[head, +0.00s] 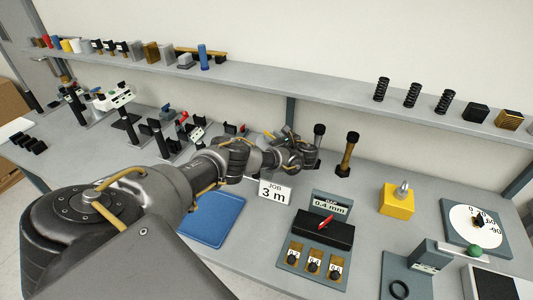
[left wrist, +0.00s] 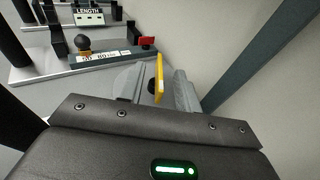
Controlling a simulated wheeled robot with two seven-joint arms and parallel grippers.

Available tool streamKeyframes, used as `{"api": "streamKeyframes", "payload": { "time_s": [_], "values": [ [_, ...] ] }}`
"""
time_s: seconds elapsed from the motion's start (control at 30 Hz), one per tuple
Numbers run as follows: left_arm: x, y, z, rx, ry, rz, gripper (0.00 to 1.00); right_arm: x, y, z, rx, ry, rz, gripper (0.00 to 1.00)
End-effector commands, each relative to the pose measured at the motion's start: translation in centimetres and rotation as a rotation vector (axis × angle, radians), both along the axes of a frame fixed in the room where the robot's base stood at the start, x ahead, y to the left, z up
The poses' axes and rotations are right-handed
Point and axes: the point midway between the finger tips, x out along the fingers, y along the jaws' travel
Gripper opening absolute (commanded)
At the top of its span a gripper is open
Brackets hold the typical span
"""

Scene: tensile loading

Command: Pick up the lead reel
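My left gripper (head: 290,152) reaches over the back of the bench, seen mostly from behind in the head view. In the left wrist view its two grey fingers (left wrist: 158,92) stand apart. A thin yellow disc-like piece (left wrist: 159,75) with a dark spot shows edge-on between them, with gaps visible at its sides. It may be the lead reel, but I cannot tell for sure. In the head view the arm and gripper hide that spot. My right gripper is not in view.
A labelled test stand (left wrist: 100,57) is close to the left gripper. Two dark-topped posts, one of them brass (head: 347,155), stand just right of it. A "JOB 3 m" card (head: 274,192) and a blue mat (head: 212,222) lie nearer. A shelf (head: 345,108) runs along the wall.

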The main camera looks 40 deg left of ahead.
Motion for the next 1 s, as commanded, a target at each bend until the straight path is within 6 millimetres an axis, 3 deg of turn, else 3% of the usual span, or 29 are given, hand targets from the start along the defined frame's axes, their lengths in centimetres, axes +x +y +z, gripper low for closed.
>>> {"api": "streamKeyframes", "payload": {
  "time_s": [0.17,0.43,1.0],
  "values": [
    [0.01,-0.03,-0.03,-0.001,0.000,0.000,0.33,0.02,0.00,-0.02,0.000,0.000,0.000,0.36],
    [0.00,-0.02,-0.03,0.000,0.001,0.000,0.00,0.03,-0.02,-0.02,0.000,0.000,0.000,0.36],
    [-0.01,-0.02,-0.03,0.000,0.001,0.000,0.00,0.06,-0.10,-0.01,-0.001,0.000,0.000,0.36]
  ]
}}
